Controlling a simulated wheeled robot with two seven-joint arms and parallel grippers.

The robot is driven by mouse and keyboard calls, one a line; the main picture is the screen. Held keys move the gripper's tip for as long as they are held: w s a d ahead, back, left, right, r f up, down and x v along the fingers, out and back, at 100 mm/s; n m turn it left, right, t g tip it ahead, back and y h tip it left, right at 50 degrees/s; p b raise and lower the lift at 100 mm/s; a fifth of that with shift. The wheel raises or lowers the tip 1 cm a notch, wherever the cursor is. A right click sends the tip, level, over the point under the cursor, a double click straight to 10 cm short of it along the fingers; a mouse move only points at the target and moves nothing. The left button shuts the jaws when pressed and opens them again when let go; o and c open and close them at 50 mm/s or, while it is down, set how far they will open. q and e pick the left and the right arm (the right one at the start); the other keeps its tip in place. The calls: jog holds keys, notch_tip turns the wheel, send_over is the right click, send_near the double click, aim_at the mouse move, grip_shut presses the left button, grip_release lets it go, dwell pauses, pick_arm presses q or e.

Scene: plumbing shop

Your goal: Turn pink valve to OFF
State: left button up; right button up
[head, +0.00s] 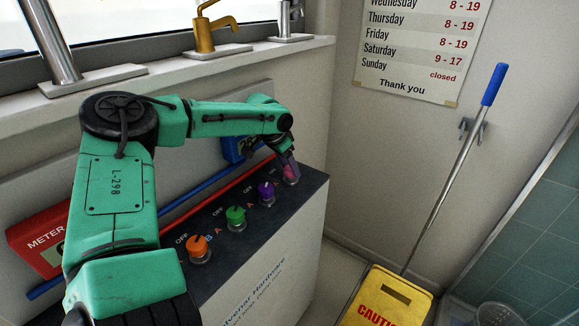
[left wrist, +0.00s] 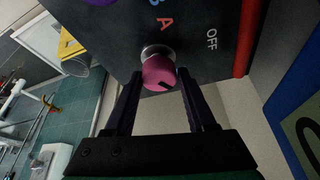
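The pink valve (head: 291,175) is a round knob at the far right end of the dark panel (head: 222,213). In the left wrist view the pink valve (left wrist: 158,73) sits between the fingertips of my left gripper (left wrist: 160,80). One finger is on each side, with a small gap that I see, so the gripper looks open around the knob. A black mark on the knob points to the lower right in that view, not at the letters. The OFF label (left wrist: 211,40) and a red A (left wrist: 166,23) are printed beside it. My right gripper is not in view.
Purple (head: 266,193), green (head: 235,218) and orange (head: 197,249) knobs line the same panel. A red meter box (head: 38,236) is at the left. Taps (head: 212,27) stand on the ledge behind. A yellow caution bucket (head: 386,300) and a mop handle (head: 455,165) are at the right.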

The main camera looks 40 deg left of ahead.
pick_arm(q)
jog(key=c, duration=0.5)
grip_shut()
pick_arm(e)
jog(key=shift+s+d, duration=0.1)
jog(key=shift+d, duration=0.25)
